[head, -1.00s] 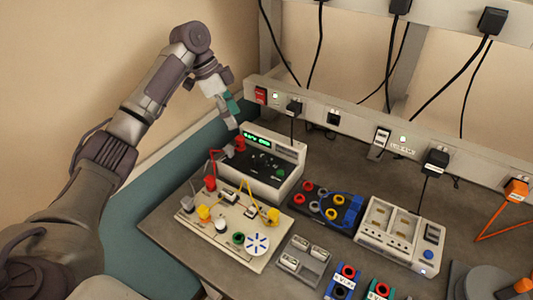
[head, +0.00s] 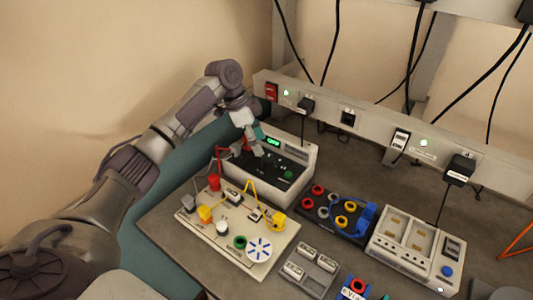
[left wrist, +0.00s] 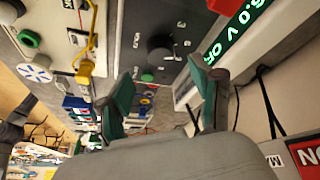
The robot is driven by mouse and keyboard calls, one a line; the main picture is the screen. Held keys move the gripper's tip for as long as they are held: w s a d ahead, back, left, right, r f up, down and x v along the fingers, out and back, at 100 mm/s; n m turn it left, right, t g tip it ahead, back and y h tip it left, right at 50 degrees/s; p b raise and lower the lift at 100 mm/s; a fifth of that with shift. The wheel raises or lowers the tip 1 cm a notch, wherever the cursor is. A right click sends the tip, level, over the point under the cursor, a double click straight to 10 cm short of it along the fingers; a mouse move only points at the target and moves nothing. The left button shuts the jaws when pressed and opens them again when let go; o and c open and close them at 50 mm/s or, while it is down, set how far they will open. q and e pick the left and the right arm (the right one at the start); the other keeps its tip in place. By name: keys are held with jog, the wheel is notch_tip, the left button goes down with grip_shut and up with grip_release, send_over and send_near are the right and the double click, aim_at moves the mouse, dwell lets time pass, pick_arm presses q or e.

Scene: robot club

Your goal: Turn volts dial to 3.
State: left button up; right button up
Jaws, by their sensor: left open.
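The power supply (head: 300,158) is a pale box with a dark sloped panel and a lit green display (head: 273,141). In the left wrist view its black volts dial (left wrist: 160,48) shows with white marks around it and a green button (left wrist: 147,77) nearby. The display (left wrist: 235,30) there shows green digits that look like "6.0 V", cut off at the edge. My left gripper (head: 255,149) is over the panel, hiding part of it. In the left wrist view its green-tipped fingers (left wrist: 161,68) are spread and empty, with the dial beyond, apart from them. My right gripper is in neither view.
A pale circuit board (head: 270,222) with wires and coloured knobs lies in front of the supply. A dark socket board (head: 325,224) and a battery charger (head: 398,258) stand to the right. A power rail (head: 375,125) with plugs and hanging cables runs behind.

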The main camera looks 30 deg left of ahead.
aim_at(267, 158)
pick_arm(q)
jog(key=shift+p+x, duration=0.55)
jog(key=shift+x, duration=2.6)
jog(key=shift+w+a, duration=0.1)
jog(key=shift+c, duration=0.2)
jog(key=c, duration=1.1)
